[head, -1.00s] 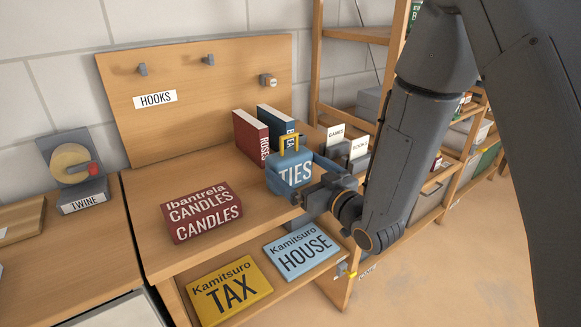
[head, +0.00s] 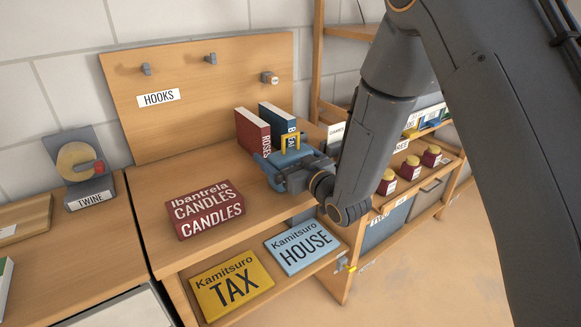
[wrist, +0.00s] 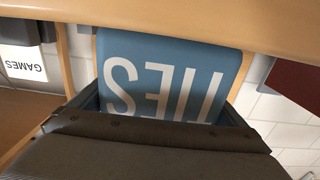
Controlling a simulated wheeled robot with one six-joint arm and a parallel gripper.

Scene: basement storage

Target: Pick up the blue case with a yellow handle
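The blue case (head: 287,157) stands on the wooden bench top, in front of the upright books. In the wrist view, the case (wrist: 165,75) appears upside down with the white word TIES. The jaws of my gripper (wrist: 165,110) are spread wide, one at each side of the case. I see no clear sign of them being closed on it. The handle is hidden in the wrist view.
A red candles box (head: 208,210) lies left of my gripper. A red book (head: 252,133) and a dark blue book (head: 277,120) stand close behind the case. A yellow TAX box (head: 231,285) and a light blue HOUSE box (head: 305,248) lie on the lower shelf.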

